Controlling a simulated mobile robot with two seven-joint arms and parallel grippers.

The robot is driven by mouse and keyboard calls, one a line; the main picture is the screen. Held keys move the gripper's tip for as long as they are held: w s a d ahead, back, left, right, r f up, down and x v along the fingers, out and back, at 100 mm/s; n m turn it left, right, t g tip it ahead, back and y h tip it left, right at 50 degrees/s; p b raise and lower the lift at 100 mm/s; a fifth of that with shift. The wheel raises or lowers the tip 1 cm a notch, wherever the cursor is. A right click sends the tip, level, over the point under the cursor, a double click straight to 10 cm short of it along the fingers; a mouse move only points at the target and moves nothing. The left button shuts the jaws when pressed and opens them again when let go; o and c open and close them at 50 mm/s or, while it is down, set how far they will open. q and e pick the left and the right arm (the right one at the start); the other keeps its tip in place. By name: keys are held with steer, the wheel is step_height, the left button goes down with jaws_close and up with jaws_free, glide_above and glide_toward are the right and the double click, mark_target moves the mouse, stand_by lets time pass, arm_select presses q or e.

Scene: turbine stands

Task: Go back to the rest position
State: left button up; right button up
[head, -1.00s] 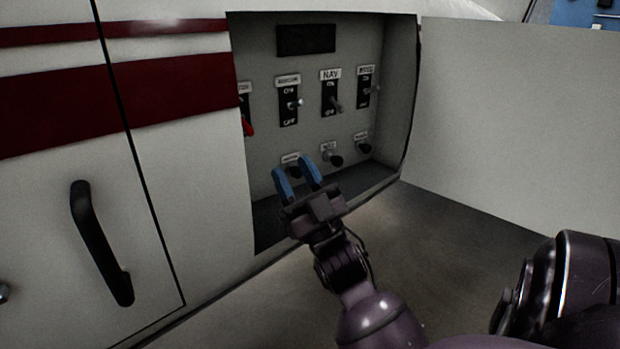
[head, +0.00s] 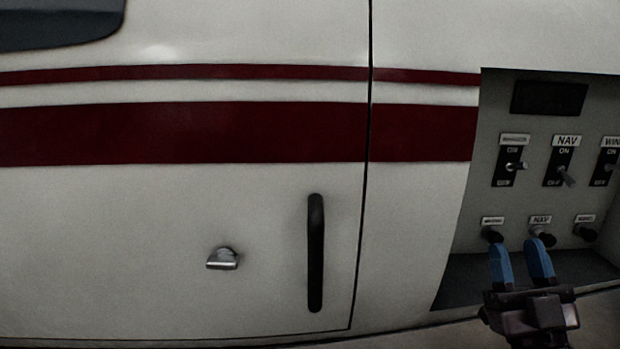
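My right gripper (head: 520,265) is at the lower right of the head view, with its two blue fingers apart and nothing visible between them. It is in front of the lower part of the switch panel (head: 470,215), just below the row of dark knobs. Whether a fingertip touches a knob (head: 543,236) cannot be told. Several toggle switches, one at NAV (head: 565,176), sit above the knobs. My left gripper is not in view.
The panel is recessed in a white body with dark red stripes (head: 200,134). A door with a black handle (head: 315,253) and a silver latch (head: 223,259) fills the left. A dark screen (head: 549,98) is at the panel's top. A strip of floor shows at the bottom right.

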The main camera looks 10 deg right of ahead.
step_height(320, 180, down, 14)
steer(key=a+m+g+p, duration=0.1)
steer(key=a+g+p, duration=0.15)
steer(key=g, duration=0.45)
arm_select(q)
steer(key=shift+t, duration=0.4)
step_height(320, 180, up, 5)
steer(key=p, duration=0.4)
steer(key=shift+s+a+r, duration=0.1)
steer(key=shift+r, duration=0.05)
arm_select(e)
steer(key=s+a+f+g+y, duration=0.1)
steer(key=s+a+f+g, duration=0.2)
steer(key=s+f, duration=0.4)
steer(key=s+a+f+g+y, duration=0.2)
steer(key=s+f+g, duration=0.4)
steer(key=f, duration=0.7)
steer(key=shift+s+a+f, duration=0.3)
steer(key=shift+s+a, duration=0.45)
steer(key=shift+s, duration=0.3)
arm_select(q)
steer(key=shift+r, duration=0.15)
arm_select(e)
steer(key=shift+d, duration=0.1)
